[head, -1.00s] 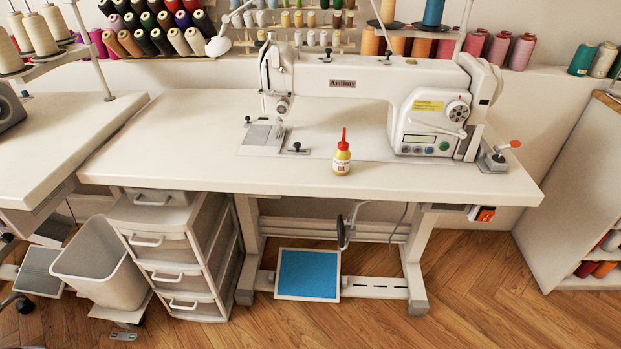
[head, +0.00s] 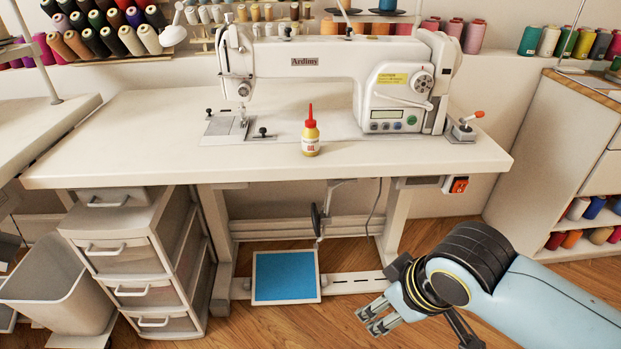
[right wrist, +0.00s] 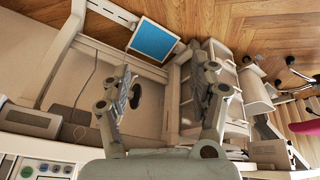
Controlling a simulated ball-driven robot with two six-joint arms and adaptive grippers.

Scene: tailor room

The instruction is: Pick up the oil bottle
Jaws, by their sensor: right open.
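The oil bottle (head: 310,138) is small and yellow with a red cap and a pointed red nozzle. It stands upright on the white sewing table (head: 130,150), in front of the sewing machine (head: 315,72). My right gripper (head: 368,318) is at the lower right of the head view, below the table top and well apart from the bottle. Its two fingers stand apart with nothing between them in the right wrist view (right wrist: 162,95). The bottle does not show in the right wrist view. My left gripper is not in view.
A drawer unit (head: 140,250) and a bin (head: 60,285) stand under and beside the table's left part. A blue pedal (head: 285,277) lies below. A lever with a red knob (head: 465,122) sits at the table's right end. The table front around the bottle is clear.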

